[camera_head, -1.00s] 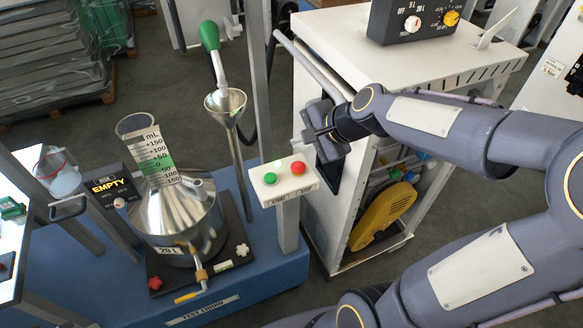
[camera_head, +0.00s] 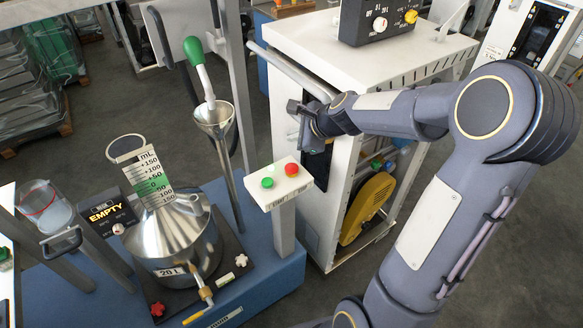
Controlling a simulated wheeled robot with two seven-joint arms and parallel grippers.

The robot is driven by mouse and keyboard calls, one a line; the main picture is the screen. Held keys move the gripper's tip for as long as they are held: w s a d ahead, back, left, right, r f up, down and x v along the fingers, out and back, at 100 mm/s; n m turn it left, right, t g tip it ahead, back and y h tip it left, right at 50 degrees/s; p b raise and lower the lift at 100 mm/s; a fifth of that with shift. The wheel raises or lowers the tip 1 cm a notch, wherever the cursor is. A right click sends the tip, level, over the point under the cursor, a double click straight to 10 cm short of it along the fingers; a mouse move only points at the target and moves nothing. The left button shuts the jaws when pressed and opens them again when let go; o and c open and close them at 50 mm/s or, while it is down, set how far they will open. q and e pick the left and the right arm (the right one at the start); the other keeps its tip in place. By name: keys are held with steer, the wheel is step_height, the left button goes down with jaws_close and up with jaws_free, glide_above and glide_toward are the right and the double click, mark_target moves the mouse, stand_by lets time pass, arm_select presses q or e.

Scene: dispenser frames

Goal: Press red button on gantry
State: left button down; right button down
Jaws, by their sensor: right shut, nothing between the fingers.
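The red button (camera_head: 291,169) sits on the right of a small white control panel (camera_head: 279,193) on a grey post. A green button (camera_head: 267,182) is at the panel's left, with a small pale lamp behind the two. My right gripper (camera_head: 296,120) is shut and empty. In the picture it is above the red button, in front of the white cabinet, and apart from the panel. The red button's top is uncovered. My left gripper is not in view.
A steel canister (camera_head: 178,246) with a scale neck stands left of the panel on a blue base. A funnel (camera_head: 214,116) with a green-handled nozzle (camera_head: 196,58) is behind it. The white cabinet (camera_head: 370,55) with a handle bar stands close to my right gripper.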

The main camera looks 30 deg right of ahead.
mark_target(295, 168)
step_height(295, 168, down, 8)
steer(key=b, duration=0.7)
steer(key=shift+f, duration=0.1)
steer(key=shift+f, duration=0.1)
stand_by(1.5)
steer(key=shift+f+b, duration=0.3)
steer(key=shift+b, duration=0.2)
steer(key=shift+f+b, duration=0.45)
steer(key=shift+f, duration=0.05)
stand_by(0.4)
steer(key=shift+r, duration=0.15)
steer(key=shift+r+p, duration=0.8)
steer(key=shift+p, duration=0.15)
step_height(295, 168, up, 5)
steer(key=p, duration=0.5)
